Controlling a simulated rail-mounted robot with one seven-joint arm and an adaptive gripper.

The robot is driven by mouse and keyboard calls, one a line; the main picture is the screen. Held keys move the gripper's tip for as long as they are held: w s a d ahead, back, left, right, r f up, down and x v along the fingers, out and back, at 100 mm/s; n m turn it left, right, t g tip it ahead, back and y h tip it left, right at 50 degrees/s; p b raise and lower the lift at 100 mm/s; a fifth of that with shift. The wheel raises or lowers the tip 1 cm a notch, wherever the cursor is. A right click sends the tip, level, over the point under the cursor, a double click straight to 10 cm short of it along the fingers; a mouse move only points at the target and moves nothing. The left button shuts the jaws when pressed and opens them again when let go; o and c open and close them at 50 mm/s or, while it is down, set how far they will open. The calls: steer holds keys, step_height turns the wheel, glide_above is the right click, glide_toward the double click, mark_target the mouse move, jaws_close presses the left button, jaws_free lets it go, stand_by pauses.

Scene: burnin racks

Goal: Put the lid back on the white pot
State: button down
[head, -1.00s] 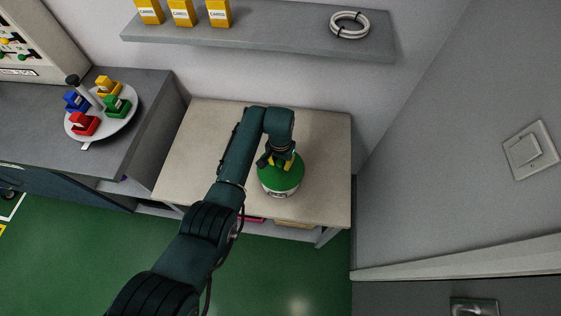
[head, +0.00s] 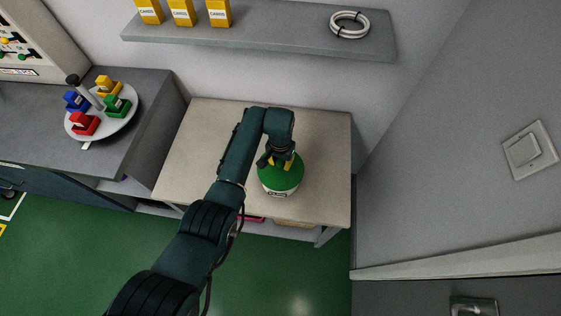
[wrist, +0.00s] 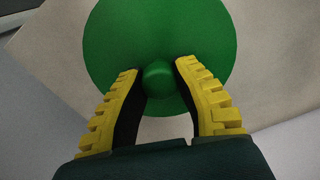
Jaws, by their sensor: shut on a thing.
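The green lid (head: 282,176) covers the top of the white pot (head: 279,193) on the beige table. Only a strip of the pot's white side with a dark label shows below the lid. My gripper (head: 284,163) is above the lid, with its yellow fingers pointing down. In the wrist view my gripper (wrist: 157,72) is shut on the round green knob of the lid (wrist: 158,30). The pot is hidden under the lid there. I cannot tell whether the lid is fully seated.
The beige table (head: 325,140) is clear around the pot. A grey shelf (head: 280,38) above holds yellow boxes (head: 182,13) and a white cable coil (head: 350,25). A round plate with coloured blocks (head: 100,128) stands on the left counter.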

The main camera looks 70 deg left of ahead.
steer(key=shift+c, duration=1.5)
jaws_free()
step_height(320, 180, up, 7)
steer(key=p, duration=0.7)
jaws_close()
